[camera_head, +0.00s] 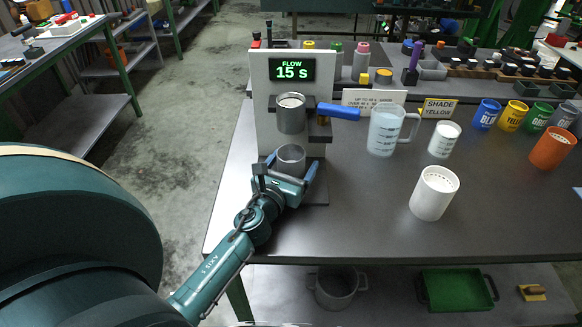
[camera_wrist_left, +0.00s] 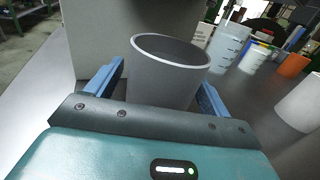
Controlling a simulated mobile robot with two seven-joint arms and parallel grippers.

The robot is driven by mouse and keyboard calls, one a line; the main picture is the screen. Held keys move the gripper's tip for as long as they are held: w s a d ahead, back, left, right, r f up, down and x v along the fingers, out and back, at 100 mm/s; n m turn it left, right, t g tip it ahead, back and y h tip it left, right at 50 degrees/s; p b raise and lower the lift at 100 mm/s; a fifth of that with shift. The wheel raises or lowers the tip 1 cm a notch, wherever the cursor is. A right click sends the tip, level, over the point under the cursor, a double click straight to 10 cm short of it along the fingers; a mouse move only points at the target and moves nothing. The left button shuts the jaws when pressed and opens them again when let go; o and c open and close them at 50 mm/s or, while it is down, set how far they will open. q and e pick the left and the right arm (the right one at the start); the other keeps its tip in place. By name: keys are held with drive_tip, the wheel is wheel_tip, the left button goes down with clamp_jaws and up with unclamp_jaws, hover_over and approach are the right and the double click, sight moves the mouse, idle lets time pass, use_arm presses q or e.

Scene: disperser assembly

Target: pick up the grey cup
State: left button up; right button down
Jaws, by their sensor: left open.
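The grey cup (camera_head: 291,160) stands upright at the foot of the flow stand, below a metal cup (camera_head: 291,113) that holds something pale. My left gripper (camera_head: 291,172) reaches it from the front, with one blue finger on each side of it. In the left wrist view the grey cup (camera_wrist_left: 168,75) is between the open fingers (camera_wrist_left: 160,92), and its inside looks empty. Gaps show between the fingers and the cup wall. My right gripper is in neither view.
The flow stand (camera_head: 262,95) shows 15 s and has a blue handle (camera_head: 339,111) sticking out to the right. A clear measuring jug (camera_head: 384,132), a white cup (camera_head: 444,139) and a white perforated container (camera_head: 434,194) stand to the right. The table front is clear.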

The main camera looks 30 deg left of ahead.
use_arm(q)
drive_tip(key=shift+w, duration=0.4)
drive_tip(key=shift+c, duration=0.2)
drive_tip(key=c, duration=1)
drive_tip(key=shift+c, duration=0.6)
drive_tip(key=shift+a+r, duration=0.1)
drive_tip(key=shift+r, duration=0.1)
